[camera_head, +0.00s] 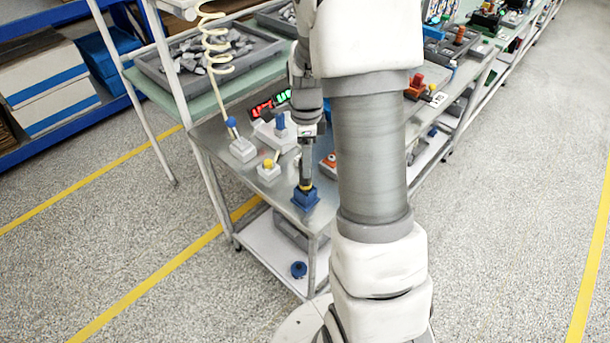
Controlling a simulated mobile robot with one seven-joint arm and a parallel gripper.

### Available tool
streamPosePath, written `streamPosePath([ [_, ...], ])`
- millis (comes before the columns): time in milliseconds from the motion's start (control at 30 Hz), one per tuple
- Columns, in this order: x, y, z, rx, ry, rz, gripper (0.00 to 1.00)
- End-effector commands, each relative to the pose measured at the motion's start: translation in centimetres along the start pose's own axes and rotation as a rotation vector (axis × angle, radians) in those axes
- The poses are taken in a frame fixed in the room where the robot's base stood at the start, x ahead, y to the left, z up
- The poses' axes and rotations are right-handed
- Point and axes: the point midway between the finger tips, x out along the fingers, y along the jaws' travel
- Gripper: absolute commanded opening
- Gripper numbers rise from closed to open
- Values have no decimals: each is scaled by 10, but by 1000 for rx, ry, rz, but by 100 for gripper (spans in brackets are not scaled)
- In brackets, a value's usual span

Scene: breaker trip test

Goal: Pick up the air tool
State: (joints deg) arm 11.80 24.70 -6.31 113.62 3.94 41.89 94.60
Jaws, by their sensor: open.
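A slim dark upright tool (306,165), which looks like the air tool, stands in a blue holder (306,198) at the near corner of the grey metal bench. It has a yellow ring near its base. My gripper (307,130) points down at the tool's upper end and is open. The fingers are small and partly merge with the tool, so I cannot tell whether they are around it or just above it. My own arm covers the area right of the tool.
A cream coiled hose (215,45) hangs left of my gripper, ending near a grey block (243,150). A yellow-knobbed block (268,168) and a red-and-green display (270,104) are close by. A tray of grey pieces (150,72) lies behind. Floor at right is clear.

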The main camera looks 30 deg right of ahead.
Motion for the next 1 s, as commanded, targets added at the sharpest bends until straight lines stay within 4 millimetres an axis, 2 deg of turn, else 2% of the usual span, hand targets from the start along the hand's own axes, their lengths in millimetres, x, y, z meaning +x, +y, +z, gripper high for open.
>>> streamPosePath([
  [167, 11, 1, 0, -1, 0, 2, 74],
  [500, 55, 2, 1, 1, 0, 2, 74],
  [767, 58, 2, 2, -1, 0, -1, 74],
  [800, 58, 2, 2, -1, 0, -1, 72],
  [867, 58, 2, 2, -1, 0, 0, 62],
  [1000, 58, 2, 2, -1, 0, 0, 36],
])
